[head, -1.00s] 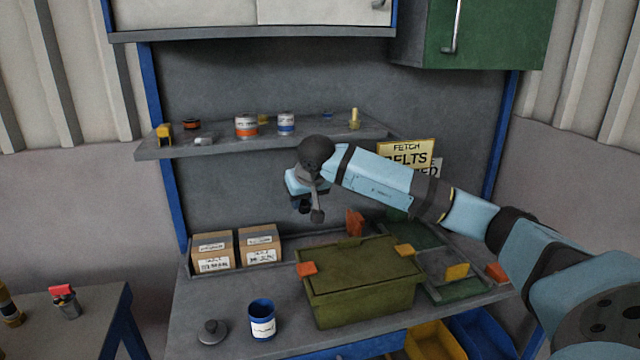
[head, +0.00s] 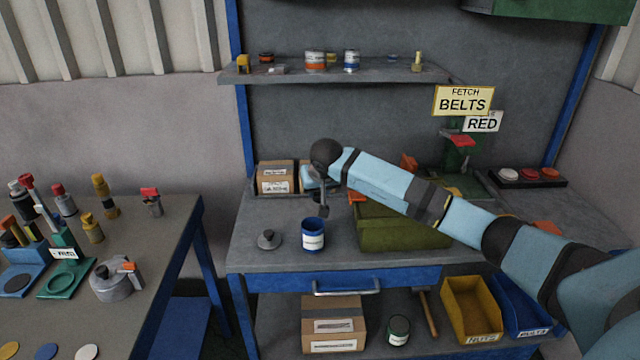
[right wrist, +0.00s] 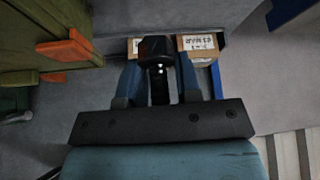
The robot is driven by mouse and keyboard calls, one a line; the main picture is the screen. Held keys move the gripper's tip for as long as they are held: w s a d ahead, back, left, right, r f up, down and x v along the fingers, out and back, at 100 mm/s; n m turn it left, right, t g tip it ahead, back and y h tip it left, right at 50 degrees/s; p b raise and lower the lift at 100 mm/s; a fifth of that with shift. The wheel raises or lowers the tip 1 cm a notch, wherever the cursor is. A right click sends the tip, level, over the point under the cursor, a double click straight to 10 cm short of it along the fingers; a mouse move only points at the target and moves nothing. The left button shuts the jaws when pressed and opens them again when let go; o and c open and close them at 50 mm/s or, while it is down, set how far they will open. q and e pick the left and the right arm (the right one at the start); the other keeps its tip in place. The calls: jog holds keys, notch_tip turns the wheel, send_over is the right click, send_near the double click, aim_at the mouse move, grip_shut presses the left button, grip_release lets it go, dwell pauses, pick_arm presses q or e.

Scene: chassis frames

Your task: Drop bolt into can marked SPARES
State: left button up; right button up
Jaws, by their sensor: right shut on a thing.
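An open blue can (head: 313,238) with a white label stands upright on the workbench; its lettering is too small to read. A grey lid with a knob (head: 268,241) lies to its left. My right gripper (head: 316,192) is in front of the cardboard boxes and just above and behind the can in the head view. In the right wrist view my right gripper (right wrist: 159,85) is shut on a black bolt (right wrist: 157,48), its wide head out beyond the fingers. The bolt is hard to make out in the head view. My left gripper is not in view.
A green crate (head: 385,232) stands right of the can, partly behind my right arm. Cardboard boxes (head: 275,178) stand behind. A shelf (head: 300,75) with small cans hangs above. A side table (head: 150,240) with bottles is at left. The bench left of the lid is clear.

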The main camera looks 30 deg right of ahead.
aim_at(319, 195)
jog(key=shift+f+b, duration=0.65)
jog(key=shift+f, duration=1.05)
jog(key=o, duration=1)
jog(key=shift+o, duration=0.2)
jog(key=v, duration=1.4)
jog(key=shift+b, duration=0.4)
jog(key=shift+a+f, duration=0.1)
